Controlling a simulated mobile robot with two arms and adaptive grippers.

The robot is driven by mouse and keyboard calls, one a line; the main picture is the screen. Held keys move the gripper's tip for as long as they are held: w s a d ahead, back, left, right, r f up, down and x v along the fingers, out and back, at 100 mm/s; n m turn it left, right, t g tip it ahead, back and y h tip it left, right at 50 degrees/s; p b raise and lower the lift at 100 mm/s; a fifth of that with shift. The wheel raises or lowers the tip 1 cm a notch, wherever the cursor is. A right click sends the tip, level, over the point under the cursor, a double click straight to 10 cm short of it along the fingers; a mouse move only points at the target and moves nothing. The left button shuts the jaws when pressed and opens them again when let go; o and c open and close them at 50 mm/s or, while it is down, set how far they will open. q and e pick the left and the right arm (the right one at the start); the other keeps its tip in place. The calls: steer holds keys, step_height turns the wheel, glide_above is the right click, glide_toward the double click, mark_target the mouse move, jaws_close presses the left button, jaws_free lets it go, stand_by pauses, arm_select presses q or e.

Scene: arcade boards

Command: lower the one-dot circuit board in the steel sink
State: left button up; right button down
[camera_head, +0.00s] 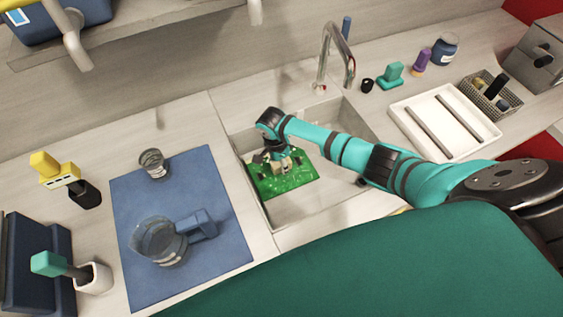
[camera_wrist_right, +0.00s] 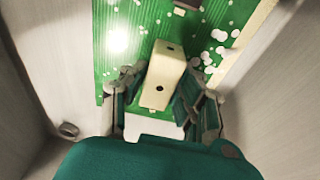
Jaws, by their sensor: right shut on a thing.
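The circuit board (camera_head: 290,186) is a green panel with white spots and a cream block on it. It is inside the steel sink (camera_head: 330,214), towards its left side. In the right wrist view the cream block (camera_wrist_right: 163,66) shows a dark dot, and the green board (camera_wrist_right: 125,35) spreads behind it. My right gripper (camera_head: 277,156) reaches down into the sink, and its fingers (camera_wrist_right: 157,92) close on both sides of the block. Whether the board touches the sink floor I cannot tell. My left gripper is not in view.
A tap (camera_head: 338,55) stands behind the sink. On the left, a blue mat (camera_head: 130,215) holds a glass jug (camera_head: 160,240) and a small beaker (camera_head: 152,163). A white tray (camera_head: 397,112) and a basket (camera_head: 490,97) stand right. The sink's right part looks mostly empty.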

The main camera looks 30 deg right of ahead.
steer(key=shift+f, duration=0.1)
steer(key=c, duration=0.9)
jaws_free()
